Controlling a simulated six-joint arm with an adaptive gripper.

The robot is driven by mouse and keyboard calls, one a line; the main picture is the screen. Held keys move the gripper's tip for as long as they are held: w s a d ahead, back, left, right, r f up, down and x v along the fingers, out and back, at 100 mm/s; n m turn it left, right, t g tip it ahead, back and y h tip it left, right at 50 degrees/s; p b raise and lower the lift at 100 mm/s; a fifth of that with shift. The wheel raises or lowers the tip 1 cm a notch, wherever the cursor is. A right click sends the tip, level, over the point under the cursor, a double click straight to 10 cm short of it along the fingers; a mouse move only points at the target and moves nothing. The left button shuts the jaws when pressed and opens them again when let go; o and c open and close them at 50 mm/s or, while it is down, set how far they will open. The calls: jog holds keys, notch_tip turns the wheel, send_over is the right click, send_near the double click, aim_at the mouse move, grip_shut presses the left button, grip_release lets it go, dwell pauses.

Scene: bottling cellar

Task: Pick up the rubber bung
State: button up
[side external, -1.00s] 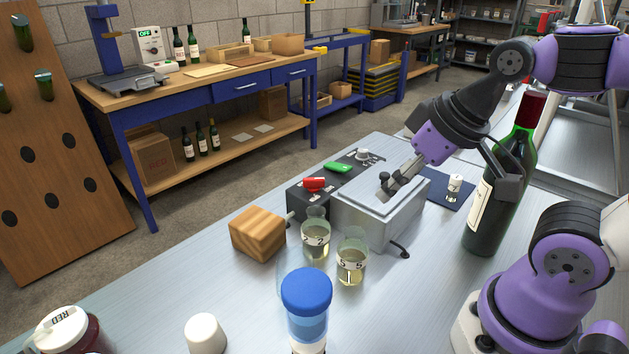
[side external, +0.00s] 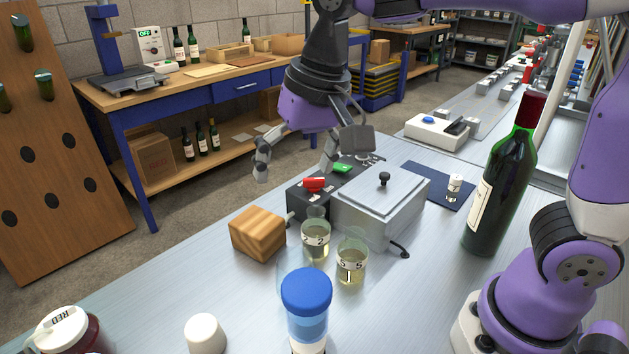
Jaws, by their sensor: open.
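A plain white, rounded stopper-like piece (side external: 205,334), which looks like the rubber bung, stands on the metal bench at the front left. My gripper (side external: 296,168) points down with its fingers spread wide and nothing between them. It is well behind the white piece, over the area of the black control unit (side external: 298,204) and behind the wooden block (side external: 257,234). The gripper is apart from the white piece. Its exact height over the bench is hard to tell.
A lidded metal box (side external: 381,207) adjoins the black unit. Two glass beakers (side external: 315,241) (side external: 351,266), a blue-capped tube (side external: 306,300) and a red-filled jar (side external: 68,334) stand in front. A tall wine bottle (side external: 497,185) stands right.

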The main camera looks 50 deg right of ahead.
jog(key=w+a+f+m+g, duration=0.2)
jog(key=w+a+f, duration=0.1)
jog(key=a, duration=0.5)
jog(key=m+h, duration=0.1)
jog(key=m, duration=0.1)
send_over(201, 326)
jog(key=shift+g, duration=0.4)
jog(key=f, duration=0.6)
jog(key=shift+w, duration=0.35)
notch_tip(201, 326, down, 5)
jog(key=shift+a+r, duration=0.15)
jog(key=shift+r, duration=0.05)
jog(key=f, duration=0.5)
jog(key=shift+s+f, duration=0.35)
jog(key=shift+f, duration=0.05)
jog(key=c, duration=1.3)
